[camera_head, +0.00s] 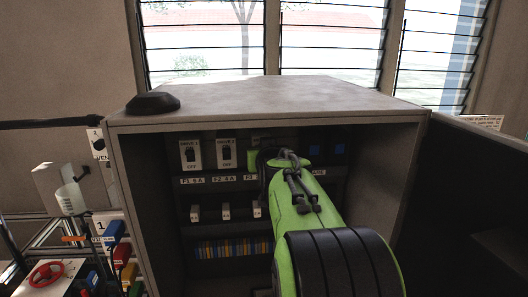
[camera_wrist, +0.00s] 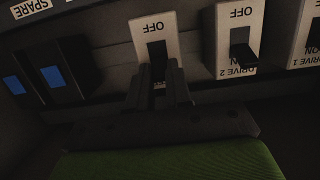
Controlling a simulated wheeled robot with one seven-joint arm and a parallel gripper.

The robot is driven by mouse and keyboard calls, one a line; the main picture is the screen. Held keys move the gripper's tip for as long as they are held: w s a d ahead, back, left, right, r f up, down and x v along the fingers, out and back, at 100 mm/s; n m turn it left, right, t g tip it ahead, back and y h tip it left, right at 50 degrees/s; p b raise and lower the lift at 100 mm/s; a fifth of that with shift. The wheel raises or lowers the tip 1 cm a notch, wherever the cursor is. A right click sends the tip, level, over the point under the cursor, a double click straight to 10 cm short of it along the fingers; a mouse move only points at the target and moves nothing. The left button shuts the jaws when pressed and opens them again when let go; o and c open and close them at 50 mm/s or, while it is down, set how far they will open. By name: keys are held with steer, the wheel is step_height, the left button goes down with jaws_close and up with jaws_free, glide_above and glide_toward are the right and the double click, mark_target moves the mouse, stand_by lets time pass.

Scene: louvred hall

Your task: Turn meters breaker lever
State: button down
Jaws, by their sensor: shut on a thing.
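My gripper (camera_wrist: 160,80) is shut on the dark lever (camera_wrist: 158,54) of a white breaker (camera_wrist: 147,27) inside the open grey cabinet (camera_head: 118,124). In the head view my green wrist covers this breaker and most of my gripper.
Breakers DRIVE 1 (camera_head: 190,154) and DRIVE 2 (camera_head: 226,153) stand to the left. Blue-marked breakers (camera_wrist: 52,76) are on the other side, near a SPARE label. Lower shelves hold small white switches (camera_head: 226,211) and coloured terminals. The cabinet door (camera_head: 480,185) stands open at right.

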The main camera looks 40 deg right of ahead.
stand_by(0.3)
steer(key=c, duration=1)
jaws_free()
steer(key=shift+c, duration=0.2)
steer(key=b+v, duration=0.4)
steer(key=v, duration=1.1)
steer(key=shift+s+a, duration=0.25)
steer(key=shift+r, duration=0.1)
